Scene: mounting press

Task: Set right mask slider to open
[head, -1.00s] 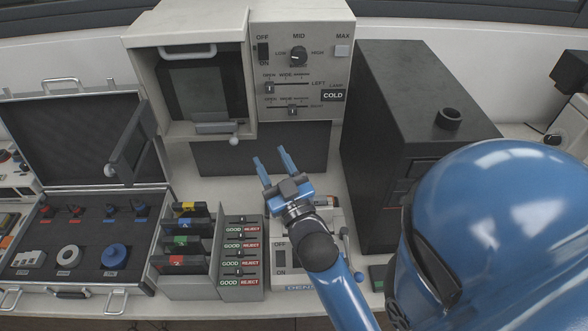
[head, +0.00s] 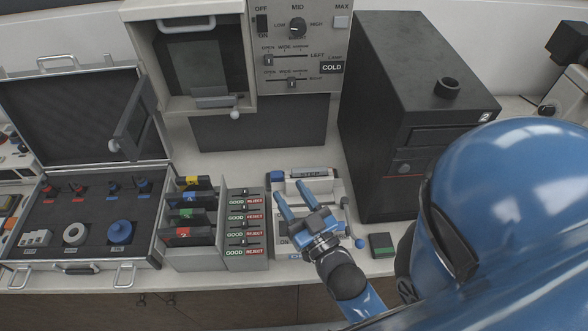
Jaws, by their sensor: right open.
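The right mask slider (head: 291,83) is the lower of two sliders on the grey control panel (head: 335,52) at the top of the head view. Its dark knob sits near the middle of its track, right of the OPEN end. The left mask slider (head: 268,60) above it sits at its left end, by OPEN. My right gripper (head: 291,190) is open and empty, with two blue fingers pointing up the picture. It is well below the panel in the picture, in front of a white bench device that it partly hides. My left gripper is out of view.
A tall black cabinet (head: 390,120) stands right of the panel. A grey rack (head: 195,258) of coloured slides and a GOOD/REJECT tray (head: 245,262) stand left of my gripper. An open case (head: 90,245) lies farther left. Bare white bench (head: 235,165) shows below the panel.

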